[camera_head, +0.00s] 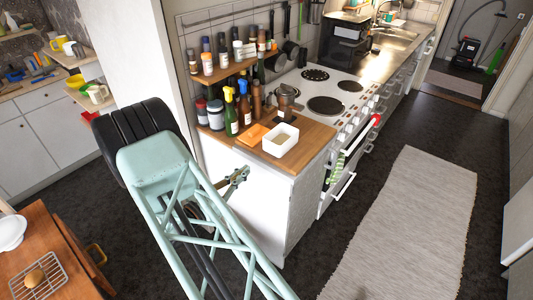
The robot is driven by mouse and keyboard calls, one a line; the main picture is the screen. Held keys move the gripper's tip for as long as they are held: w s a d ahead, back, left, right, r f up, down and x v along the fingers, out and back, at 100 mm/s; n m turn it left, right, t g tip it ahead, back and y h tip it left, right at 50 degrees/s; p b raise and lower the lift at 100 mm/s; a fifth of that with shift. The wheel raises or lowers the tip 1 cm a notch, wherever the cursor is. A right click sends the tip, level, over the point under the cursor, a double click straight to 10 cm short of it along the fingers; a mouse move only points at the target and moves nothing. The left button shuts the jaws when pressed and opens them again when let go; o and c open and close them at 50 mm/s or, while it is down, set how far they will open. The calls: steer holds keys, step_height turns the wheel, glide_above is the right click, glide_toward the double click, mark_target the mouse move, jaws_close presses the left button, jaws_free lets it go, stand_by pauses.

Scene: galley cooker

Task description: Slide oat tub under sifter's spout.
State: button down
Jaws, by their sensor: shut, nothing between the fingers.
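The oat tub (280,140), a white, square, open container with pale contents, stands on the wooden counter near its front corner. The sifter (286,98), a dark metallic vessel, stands just behind the tub, between the bottles and the hob. Its spout is too small to make out clearly. The tub looks to be in front of the sifter, not clearly beneath it. My gripper (237,178) shows as a small metallic end beside my pale green arm, in front of the white cabinet side and below the counter. It is shut and empty, apart from the tub. My arm hides part of it.
An orange block (252,134) lies left of the tub. Several bottles (231,113) and a jar-filled shelf (228,70) crowd the counter behind. The white hob (325,92) adjoins on the right. A pale rug (410,225) covers open floor.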

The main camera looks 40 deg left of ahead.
mark_target(271, 149)
steer(key=shift+w, duration=0.15)
steer(key=shift+w+a+p, duration=0.1)
steer(key=shift+w+p, duration=0.6)
steer(key=shift+w, duration=6.2)
steer(key=shift+a, duration=0.1)
